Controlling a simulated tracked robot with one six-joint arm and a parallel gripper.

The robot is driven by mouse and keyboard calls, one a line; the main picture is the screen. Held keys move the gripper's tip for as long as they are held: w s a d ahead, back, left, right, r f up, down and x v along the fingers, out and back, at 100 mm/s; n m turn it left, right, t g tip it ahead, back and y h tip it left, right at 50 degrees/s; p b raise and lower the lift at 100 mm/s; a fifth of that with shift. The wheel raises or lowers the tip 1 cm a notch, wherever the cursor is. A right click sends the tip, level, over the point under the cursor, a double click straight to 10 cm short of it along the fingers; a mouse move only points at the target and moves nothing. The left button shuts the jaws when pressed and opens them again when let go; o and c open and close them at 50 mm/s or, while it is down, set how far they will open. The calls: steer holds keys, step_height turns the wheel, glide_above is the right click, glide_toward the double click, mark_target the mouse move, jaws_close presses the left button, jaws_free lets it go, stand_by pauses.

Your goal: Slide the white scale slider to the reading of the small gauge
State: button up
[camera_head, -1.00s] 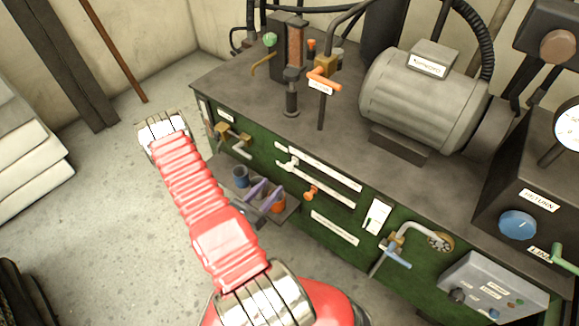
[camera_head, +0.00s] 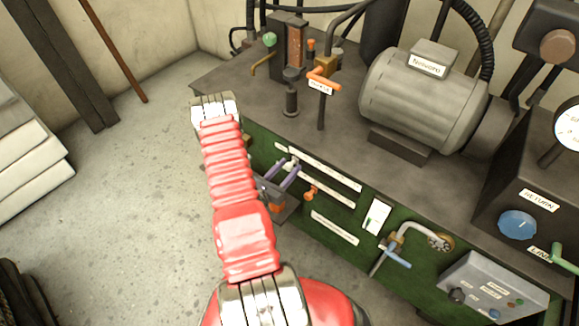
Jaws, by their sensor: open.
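The white slider (camera_head: 293,160) is a small knob at the left end of a long white scale strip (camera_head: 328,188) on the green front of the bench. My gripper (camera_head: 288,168) has two purple fingers, spread apart, with their tips at the slider. I cannot tell whether they touch it. A round white gauge (camera_head: 571,128) is cut off by the right edge. Its needle is not readable, and I cannot tell whether it is the small gauge of the task.
An orange knob (camera_head: 310,194) sits just below the strip, close to my fingers. A blue-handled tap (camera_head: 398,258) and grey control box (camera_head: 492,287) stick out at right. A grey motor (camera_head: 425,98) stands on the bench top.

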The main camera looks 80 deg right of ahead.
steer(key=shift+s+d, duration=0.25)
steer(key=shift+d, duration=0.4)
steer(key=shift+c, duration=0.3)
jaws_close()
